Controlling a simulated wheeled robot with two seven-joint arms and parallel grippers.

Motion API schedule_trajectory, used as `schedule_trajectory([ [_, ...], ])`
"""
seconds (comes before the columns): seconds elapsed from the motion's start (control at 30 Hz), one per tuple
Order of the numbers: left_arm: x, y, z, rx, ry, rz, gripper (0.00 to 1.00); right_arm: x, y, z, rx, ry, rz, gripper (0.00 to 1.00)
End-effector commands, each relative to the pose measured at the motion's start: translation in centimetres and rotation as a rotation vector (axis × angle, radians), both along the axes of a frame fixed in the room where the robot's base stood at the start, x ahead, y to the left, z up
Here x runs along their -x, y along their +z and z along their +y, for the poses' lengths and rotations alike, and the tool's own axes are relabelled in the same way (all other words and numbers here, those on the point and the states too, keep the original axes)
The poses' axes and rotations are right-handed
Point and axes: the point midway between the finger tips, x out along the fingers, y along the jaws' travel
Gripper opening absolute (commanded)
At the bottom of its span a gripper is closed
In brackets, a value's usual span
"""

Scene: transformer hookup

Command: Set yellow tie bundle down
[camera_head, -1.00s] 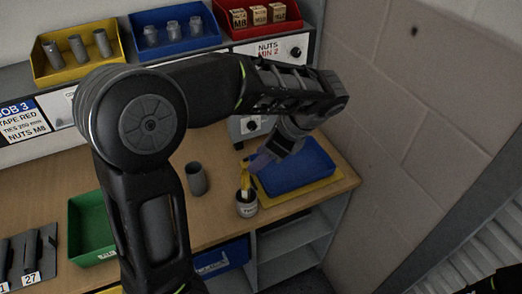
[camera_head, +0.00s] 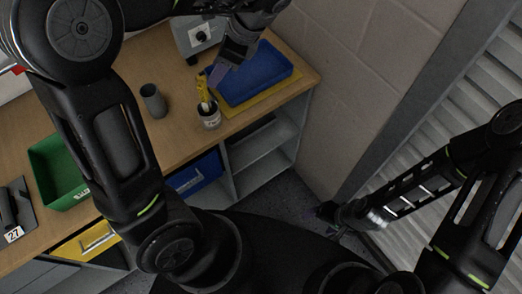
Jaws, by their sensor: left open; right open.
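The yellow tie bundle (camera_head: 203,91) stands upright in a small white labelled cup (camera_head: 209,118) near the front edge of the wooden bench. My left gripper (camera_head: 217,74) is open, just above and to the right of the bundle, near the left edge of the blue tray. It looks apart from the bundle. My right gripper (camera_head: 320,214) is open and empty, low at the right, away from the bench.
A blue tray (camera_head: 262,88) sits on a yellow mat (camera_head: 262,104) at the bench's right end, near the block wall. A grey cylinder (camera_head: 153,101) stands left of the cup. A green bin (camera_head: 60,172) is further left. Bench top (camera_head: 130,135) between them is clear.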

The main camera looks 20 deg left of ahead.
Motion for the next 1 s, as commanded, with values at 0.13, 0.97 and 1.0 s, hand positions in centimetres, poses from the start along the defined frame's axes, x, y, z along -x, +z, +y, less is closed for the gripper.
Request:
schedule_trajectory([
  [0.13,0.5,-6.6,-2.7,0.108,0.066,-0.004,0.46,0.0,0.0,0.0,0.0,0.0,0.0,0.74],
  [0.97,16.5,-35.6,-18.9,0.592,1.594,-0.205,0.46,0.0,0.0,0.0,0.0,0.0,0.0,0.74],
  [1.0,16.4,-35.6,-18.9,0.594,1.593,-0.205,0.46,0.0,0.0,0.0,0.0,0.0,0.0,0.74],
])
